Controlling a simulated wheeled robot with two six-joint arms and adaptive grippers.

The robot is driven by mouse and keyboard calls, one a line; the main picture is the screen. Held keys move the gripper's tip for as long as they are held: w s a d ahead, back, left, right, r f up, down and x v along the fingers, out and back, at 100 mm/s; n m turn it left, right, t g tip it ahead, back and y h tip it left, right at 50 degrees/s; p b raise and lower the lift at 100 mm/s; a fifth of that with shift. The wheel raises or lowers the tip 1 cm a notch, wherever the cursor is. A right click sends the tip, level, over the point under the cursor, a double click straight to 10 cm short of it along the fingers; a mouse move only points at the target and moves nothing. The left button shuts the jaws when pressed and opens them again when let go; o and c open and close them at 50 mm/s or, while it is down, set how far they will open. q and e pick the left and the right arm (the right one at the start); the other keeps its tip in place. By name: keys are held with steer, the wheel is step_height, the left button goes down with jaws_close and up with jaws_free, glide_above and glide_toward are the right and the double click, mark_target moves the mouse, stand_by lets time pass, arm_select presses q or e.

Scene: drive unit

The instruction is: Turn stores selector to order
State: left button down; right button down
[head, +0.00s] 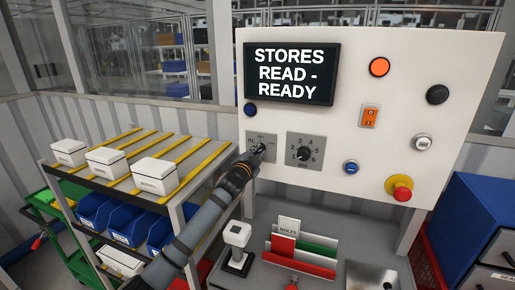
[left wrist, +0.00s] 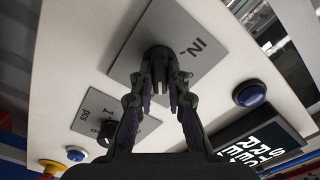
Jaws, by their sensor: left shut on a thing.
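A white upright panel (head: 340,130) carries a black display (head: 291,73) reading "STORES READ - READY". Below the display, a selector plate (head: 266,138) is partly covered by my left gripper (head: 258,150). In the left wrist view, my left gripper (left wrist: 160,92) has its two fingers closed on the dark selector knob (left wrist: 157,57). The knob stands on a grey plate (left wrist: 190,30) where "IN" is legible; its other markings are hidden or too small to read. A numbered dial (head: 304,153) sits to the right of the selector. My right gripper is not in view.
A rack (head: 150,172) with white boxes stands left; a red-and-green file holder (head: 300,252) stands below.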

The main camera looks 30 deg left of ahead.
arm_select(q)
steer(key=shift+m+p, duration=0.4)
steer(key=shift+m, duration=0.3)
steer(key=c, duration=1.3)
jaws_free()
steer(key=shift+d, duration=0.1)
steer(key=shift+v, duration=6.05)
